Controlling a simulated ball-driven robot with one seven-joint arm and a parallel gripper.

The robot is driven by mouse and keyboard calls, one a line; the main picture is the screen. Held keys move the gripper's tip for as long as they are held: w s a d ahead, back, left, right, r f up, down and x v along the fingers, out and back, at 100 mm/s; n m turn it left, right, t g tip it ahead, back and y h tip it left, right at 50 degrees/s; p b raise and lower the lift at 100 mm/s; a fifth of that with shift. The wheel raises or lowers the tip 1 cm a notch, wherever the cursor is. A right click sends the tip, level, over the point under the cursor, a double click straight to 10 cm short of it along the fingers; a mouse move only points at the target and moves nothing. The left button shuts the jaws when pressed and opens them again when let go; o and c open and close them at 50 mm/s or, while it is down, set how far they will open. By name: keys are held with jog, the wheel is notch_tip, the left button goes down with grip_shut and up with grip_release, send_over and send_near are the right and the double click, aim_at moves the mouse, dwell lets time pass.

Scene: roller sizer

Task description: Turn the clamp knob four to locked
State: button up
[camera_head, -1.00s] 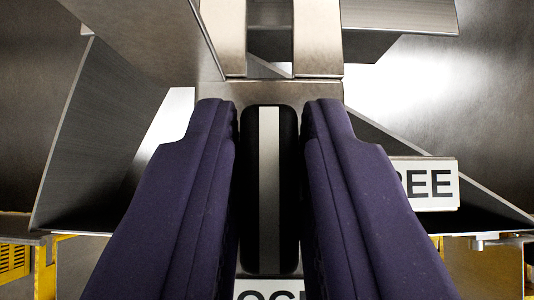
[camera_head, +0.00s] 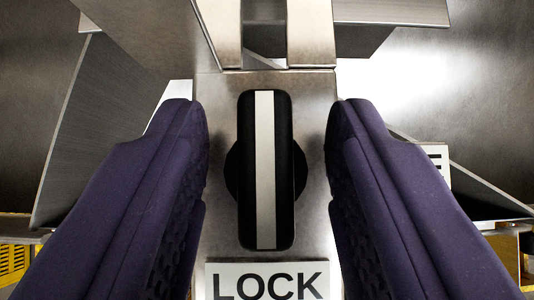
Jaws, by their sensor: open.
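A black clamp knob (camera_head: 283,170) with a pale stripe along its bar sits on a metal plate (camera_head: 315,105) in the middle of the view. Its bar stands lengthwise in the picture, with one end toward a white label reading LOCK (camera_head: 268,282) just below it. My gripper (camera_head: 265,110) is open, with one purple finger on each side of the knob. A clear gap shows between each finger and the knob. Nothing is held.
A second white label (camera_head: 438,160) is mostly hidden behind the right finger. Angled metal panels (camera_head: 100,120) rise at the left, and metal uprights (camera_head: 310,35) stand above the knob. Yellow framework (camera_head: 12,262) shows at the lower left.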

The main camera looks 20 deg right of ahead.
jog(key=p+v, duration=0.1)
jog(key=v, duration=0.6)
jog(key=shift+p, duration=0.4)
notch_tip(320, 180, up, 36)
jog(key=s+n+t+y+b, duration=0.2)
jog(key=t+y+b, duration=0.1)
jog(key=y, duration=0.1)
jog(key=s+d+r+n+t, duration=0.1)
jog(key=s+r+t, duration=0.1)
jog(key=s+r, duration=0.8)
jog(key=s+d+r+n+t+b, duration=0.1)
jog(key=s+r+t, duration=0.1)
jog(key=s+r, duration=0.9)
notch_tip(320, 180, up, 5)
jog(key=shift+f+n, duration=0.1)
jog(key=shift+n, duration=0.2)
jog(key=shift+d, duration=0.1)
